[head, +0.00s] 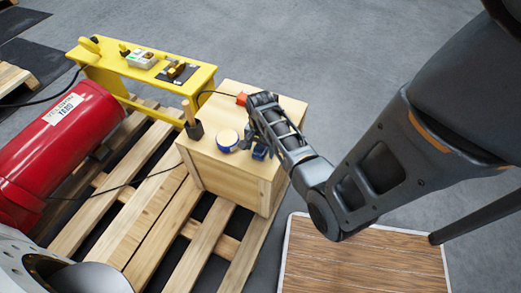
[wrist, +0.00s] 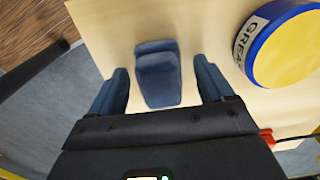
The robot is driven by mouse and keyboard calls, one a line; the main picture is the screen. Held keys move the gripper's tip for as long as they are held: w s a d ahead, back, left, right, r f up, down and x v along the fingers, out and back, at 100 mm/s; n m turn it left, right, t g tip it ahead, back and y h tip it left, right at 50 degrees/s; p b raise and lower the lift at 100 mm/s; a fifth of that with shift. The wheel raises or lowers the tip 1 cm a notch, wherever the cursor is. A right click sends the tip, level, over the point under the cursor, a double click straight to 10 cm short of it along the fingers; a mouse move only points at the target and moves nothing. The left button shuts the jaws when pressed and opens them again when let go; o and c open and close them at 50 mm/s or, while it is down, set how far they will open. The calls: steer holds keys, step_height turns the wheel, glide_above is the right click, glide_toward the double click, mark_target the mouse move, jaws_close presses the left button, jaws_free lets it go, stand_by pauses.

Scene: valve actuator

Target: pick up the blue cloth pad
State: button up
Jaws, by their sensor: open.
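The blue cloth pad (wrist: 158,77) lies on the light wooden crate top and looks folded. In the wrist view my gripper (wrist: 160,88) is open, with one finger on each side of the pad and a visible gap on both sides. I cannot tell how far above the crate top the fingertips are. In the head view the pad (head: 259,152) shows as a small dark blue patch below my gripper (head: 249,142), which partly hides it.
The wooden crate (head: 228,169) stands on a pallet (head: 130,222). A blue tin with a yellow lid (wrist: 284,45) sits close beside the pad. A dark holder with a wooden handle (head: 193,128), a red object (head: 242,98) and a cable are near. A yellow bench (head: 130,66) and red cylinder (head: 55,145) stand left.

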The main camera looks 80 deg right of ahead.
steer(key=c, duration=1.3)
steer(key=shift+o, duration=0.2)
steer(key=shift+r, duration=2)
steer(key=s+d+r, duration=0.2)
steer(key=d+r, duration=0.5)
steer(key=d, duration=0.4)
steer(key=shift+s+d+b, duration=0.2)
steer(key=shift+s+b, duration=0.15)
steer(key=shift+s, duration=0.05)
